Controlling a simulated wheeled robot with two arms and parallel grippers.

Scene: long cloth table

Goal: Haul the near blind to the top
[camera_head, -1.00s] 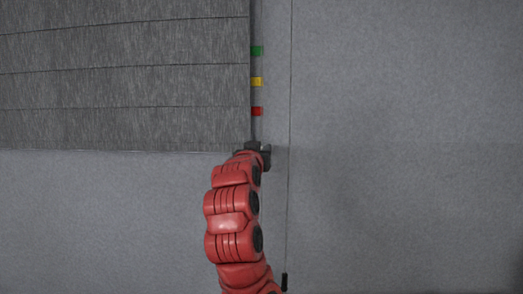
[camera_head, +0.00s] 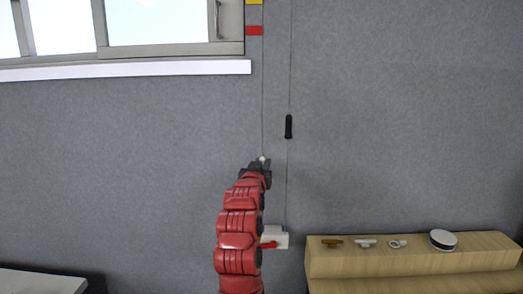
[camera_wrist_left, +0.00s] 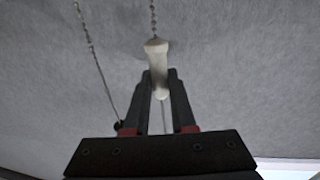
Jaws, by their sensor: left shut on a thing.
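My left gripper (camera_head: 262,165) is shut on a white cord pull (camera_head: 263,158), below the window on the grey wall. In the left wrist view the pull (camera_wrist_left: 156,62) stands between the two fingers, with its beaded cord running up. A second cord with a black pull (camera_head: 288,126) hangs just to the right. The window (camera_head: 120,27) is uncovered in its visible part. The blind itself is out of view above. Yellow (camera_head: 254,2) and red (camera_head: 254,30) marks sit beside the cord at the top. My right gripper is not in view.
A white bracket with a red part (camera_head: 274,240) is on the wall beside my left arm. A wooden shelf (camera_head: 400,262) at the lower right carries several small fittings and a round white-and-black item (camera_head: 442,240). A white-topped surface (camera_head: 40,282) shows at lower left.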

